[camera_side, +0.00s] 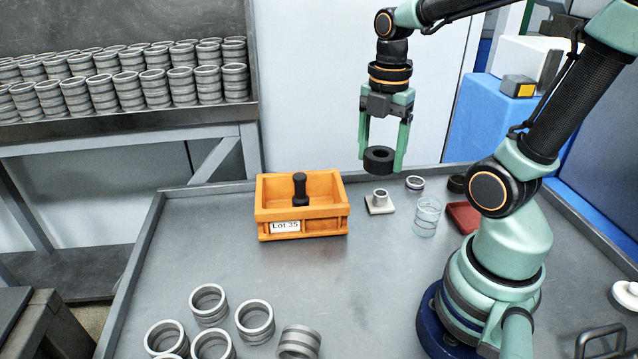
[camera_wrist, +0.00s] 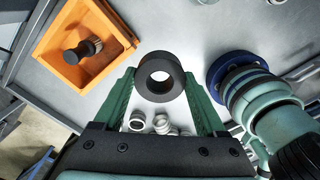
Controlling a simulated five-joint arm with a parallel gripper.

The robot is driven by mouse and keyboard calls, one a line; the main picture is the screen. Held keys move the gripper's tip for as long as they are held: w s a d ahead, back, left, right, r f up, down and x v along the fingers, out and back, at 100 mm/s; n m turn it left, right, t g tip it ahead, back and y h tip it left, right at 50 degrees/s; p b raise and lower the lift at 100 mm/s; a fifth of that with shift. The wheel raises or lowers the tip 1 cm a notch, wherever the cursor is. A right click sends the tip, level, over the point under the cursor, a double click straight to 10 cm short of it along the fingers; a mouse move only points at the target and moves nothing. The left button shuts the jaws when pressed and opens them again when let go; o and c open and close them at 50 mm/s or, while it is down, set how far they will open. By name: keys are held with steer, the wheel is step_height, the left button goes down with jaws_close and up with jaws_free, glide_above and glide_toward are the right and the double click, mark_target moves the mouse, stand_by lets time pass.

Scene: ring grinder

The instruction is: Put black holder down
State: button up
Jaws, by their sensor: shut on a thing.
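The black holder (camera_side: 379,159) is a thick black ring held between the green fingers of my gripper (camera_side: 383,152). It is in the air above the back of the table, to the right of the orange bin. In the wrist view the black holder (camera_wrist: 160,77) sits between the two fingertips of my gripper (camera_wrist: 160,85), and its open hole faces the camera. My gripper is shut on it. Nothing touches it from below.
An orange bin (camera_side: 303,225) labelled Lot 35 holds a black knobbed part (camera_side: 300,188). A small white block with a ring (camera_side: 380,208), a clear cup (camera_side: 427,217), a red tray (camera_side: 463,218) and a black disc (camera_side: 456,184) stand right. Several metal rings (camera_side: 254,320) lie in front.

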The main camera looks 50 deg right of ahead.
mark_target(377, 241)
steer(key=shift+s+d, duration=0.25)
steer(key=shift+d, duration=0.25)
steer(key=shift+s+d, duration=0.2)
steer(key=shift+d, duration=0.25)
steer(key=shift+d+f, duration=0.1)
steer(key=shift+f, duration=0.25)
step_height(377, 241, down, 19)
steer(key=shift+f, duration=0.15)
steer(key=o, duration=1.4)
steer(key=shift+f, duration=0.1)
steer(key=shift+c, duration=0.2)
